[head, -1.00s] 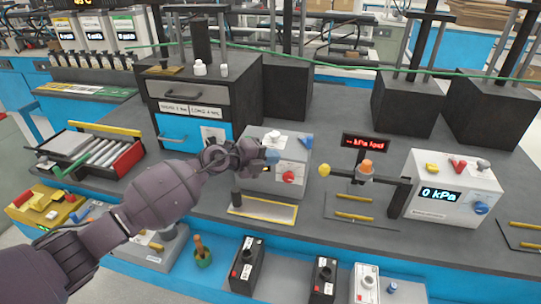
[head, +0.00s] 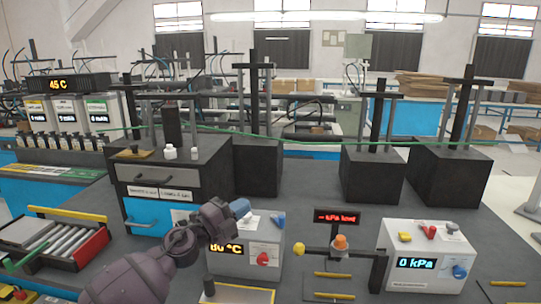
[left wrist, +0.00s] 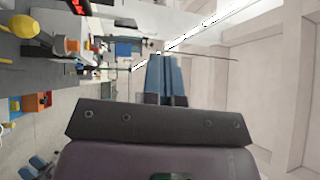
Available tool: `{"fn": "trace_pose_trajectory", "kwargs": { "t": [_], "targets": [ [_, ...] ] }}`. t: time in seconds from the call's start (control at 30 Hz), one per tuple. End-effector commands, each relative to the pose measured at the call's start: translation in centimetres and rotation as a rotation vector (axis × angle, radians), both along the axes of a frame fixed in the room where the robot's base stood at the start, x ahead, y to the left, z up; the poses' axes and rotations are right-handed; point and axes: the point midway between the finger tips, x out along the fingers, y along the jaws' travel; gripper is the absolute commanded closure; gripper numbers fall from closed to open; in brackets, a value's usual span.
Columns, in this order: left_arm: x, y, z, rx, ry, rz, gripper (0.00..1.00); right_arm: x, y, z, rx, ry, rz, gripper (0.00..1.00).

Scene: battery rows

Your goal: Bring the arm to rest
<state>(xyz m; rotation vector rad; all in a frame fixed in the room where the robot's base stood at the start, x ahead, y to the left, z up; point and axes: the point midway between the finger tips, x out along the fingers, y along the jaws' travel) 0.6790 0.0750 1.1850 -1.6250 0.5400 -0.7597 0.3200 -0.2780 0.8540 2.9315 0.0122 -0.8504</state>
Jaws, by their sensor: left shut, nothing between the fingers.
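My left arm comes in from the bottom left of the head view. Its gripper (head: 240,207) is up in front of the temperature box (head: 262,262), covering part of that box's top and display. In the left wrist view the two blue fingers (left wrist: 166,80) lie side by side, shut with nothing between them. They point into open air toward the far room. My right gripper shows in neither view.
A black drawer cabinet (head: 160,184) stands behind and left of the gripper. Right are a post with a yellow knob (head: 299,249) and a white pressure box (head: 426,262) reading 0 kPa. A roller tray (head: 50,238) lies left. A green cable (head: 330,141) crosses behind.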

Motion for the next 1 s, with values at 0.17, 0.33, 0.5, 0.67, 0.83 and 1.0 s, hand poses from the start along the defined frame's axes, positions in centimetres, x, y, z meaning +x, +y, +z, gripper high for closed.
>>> {"fn": "trace_pose_trajectory", "kwargs": {
  "t": [0.17, 0.33, 0.5, 0.67, 0.83, 1.0],
  "targets": [
    [-1.8, 2.8, -1.5, -0.269, 0.133, 0.132, 1.00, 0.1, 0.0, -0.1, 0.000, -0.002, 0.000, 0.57],
    [-4.6, 6.7, -6.2, -0.493, 0.339, 0.278, 1.00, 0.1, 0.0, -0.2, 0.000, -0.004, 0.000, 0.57],
    [-8.4, 10.1, -12.0, -0.668, 0.553, 0.403, 1.00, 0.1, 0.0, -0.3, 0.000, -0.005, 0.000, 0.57],
    [-13.0, 12.9, -17.4, -0.812, 0.741, 0.508, 1.00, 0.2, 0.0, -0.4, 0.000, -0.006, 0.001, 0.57],
    [-18.7, 15.4, -22.6, -0.955, 0.908, 0.610, 1.00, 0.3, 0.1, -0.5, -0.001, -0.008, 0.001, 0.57],
    [-25.0, 17.8, -27.1, -1.063, 1.018, 0.720, 1.00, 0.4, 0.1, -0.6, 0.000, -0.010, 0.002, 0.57]
  ]
}}
